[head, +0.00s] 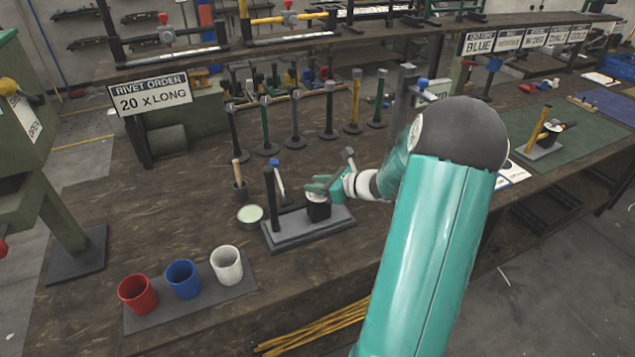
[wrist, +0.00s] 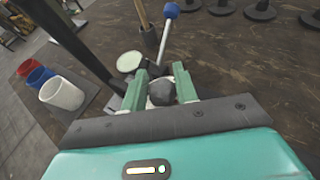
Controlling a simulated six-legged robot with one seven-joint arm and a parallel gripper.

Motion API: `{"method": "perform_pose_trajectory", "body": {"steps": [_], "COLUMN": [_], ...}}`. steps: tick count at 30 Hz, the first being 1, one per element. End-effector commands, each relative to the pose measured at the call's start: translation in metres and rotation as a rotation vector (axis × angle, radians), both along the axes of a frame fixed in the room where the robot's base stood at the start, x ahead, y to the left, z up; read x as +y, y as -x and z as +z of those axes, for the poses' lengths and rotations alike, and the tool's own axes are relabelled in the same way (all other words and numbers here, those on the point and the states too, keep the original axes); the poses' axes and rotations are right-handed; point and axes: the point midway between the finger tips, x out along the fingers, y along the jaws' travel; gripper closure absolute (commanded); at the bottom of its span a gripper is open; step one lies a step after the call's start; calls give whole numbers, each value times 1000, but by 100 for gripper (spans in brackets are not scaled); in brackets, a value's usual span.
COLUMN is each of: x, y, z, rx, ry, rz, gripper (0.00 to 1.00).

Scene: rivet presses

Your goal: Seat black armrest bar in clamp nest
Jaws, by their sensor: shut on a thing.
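A black bar (head: 270,200) stands nearly upright at the left end of a grey fixture plate (head: 290,240). It also shows as a long dark bar at the upper left of the wrist view (wrist: 72,45). A clamp lever with a blue tip (head: 276,172) stands just beside the bar; its blue ball also shows in the wrist view (wrist: 172,10). My gripper (head: 314,190) is over a black block (head: 318,211) on the plate, apart from the upright bar. In the wrist view its fingers (wrist: 161,92) are shut on a dark rounded piece (wrist: 162,93). The bar's foot in the nest is not clear.
Red (head: 138,294), blue (head: 183,279) and white (head: 226,265) cups stand on a dark mat at front left. A round pale dish (head: 250,214) and a small dark holder (head: 240,190) sit left of the fixture. Several bars stand on round bases behind.

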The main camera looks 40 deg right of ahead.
Motion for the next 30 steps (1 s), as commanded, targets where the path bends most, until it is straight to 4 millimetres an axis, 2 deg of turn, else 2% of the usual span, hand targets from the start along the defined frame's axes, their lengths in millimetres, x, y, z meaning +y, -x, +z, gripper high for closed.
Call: {"method": "perform_pose_trajectory", "body": {"steps": [10, 11, 14, 15, 25, 30], "x": [0, 0, 0, 0, -1, -7], "y": [0, 0, 0, 0, 3, 20], "z": [-7, -7, -7, -7, -7, 1], "rx": [-1, -1, -1, -1, 1, 0], "ry": [0, 0, 0, 0, 0, 3], "rz": [0, 0, 0, 0, 0, -1], "gripper": [100, 69, 49, 45, 45, 45]}}
